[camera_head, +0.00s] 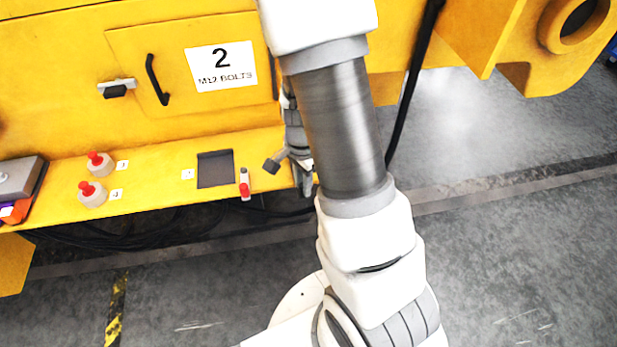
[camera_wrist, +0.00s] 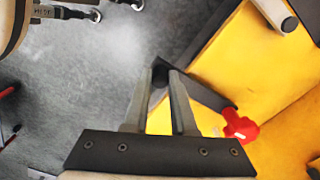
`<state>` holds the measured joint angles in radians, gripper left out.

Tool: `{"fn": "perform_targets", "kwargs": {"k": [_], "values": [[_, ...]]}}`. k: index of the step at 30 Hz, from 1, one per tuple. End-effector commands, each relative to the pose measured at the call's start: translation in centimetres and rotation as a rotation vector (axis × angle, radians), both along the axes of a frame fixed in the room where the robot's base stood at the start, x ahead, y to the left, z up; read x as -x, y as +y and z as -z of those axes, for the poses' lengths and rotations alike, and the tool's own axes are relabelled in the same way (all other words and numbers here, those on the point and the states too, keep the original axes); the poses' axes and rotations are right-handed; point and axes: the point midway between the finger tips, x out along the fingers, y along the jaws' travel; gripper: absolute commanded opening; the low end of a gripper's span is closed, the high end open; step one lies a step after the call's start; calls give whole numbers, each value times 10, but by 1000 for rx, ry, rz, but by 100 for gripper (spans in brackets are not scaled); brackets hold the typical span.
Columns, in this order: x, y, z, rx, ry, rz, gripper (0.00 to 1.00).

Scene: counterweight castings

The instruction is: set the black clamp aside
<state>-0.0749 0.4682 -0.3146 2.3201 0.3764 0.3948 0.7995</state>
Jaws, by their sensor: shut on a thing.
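My gripper (camera_head: 304,180) is partly hidden behind my own arm in the head view, at the front right edge of the yellow ledge. In the wrist view its two fingers (camera_wrist: 160,84) close on a small dark part, which I take as the black clamp (camera_wrist: 160,72). In the head view a dark block (camera_head: 271,166) shows just left of the fingers, seemingly the clamp's end. Most of the clamp is hidden, and I cannot tell whether it touches the ledge.
A grey box (camera_head: 18,180) stands far left. A black hose (camera_head: 408,90) hangs right of my arm. Open floor lies right.

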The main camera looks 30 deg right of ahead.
Motion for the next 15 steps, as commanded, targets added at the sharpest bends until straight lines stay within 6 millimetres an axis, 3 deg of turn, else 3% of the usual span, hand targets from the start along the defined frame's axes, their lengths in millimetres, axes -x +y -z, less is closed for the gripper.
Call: {"fn": "perform_targets", "kwargs": {"k": [15], "values": [[-2, 5, 0, -2, -2, 40, 0]]}}
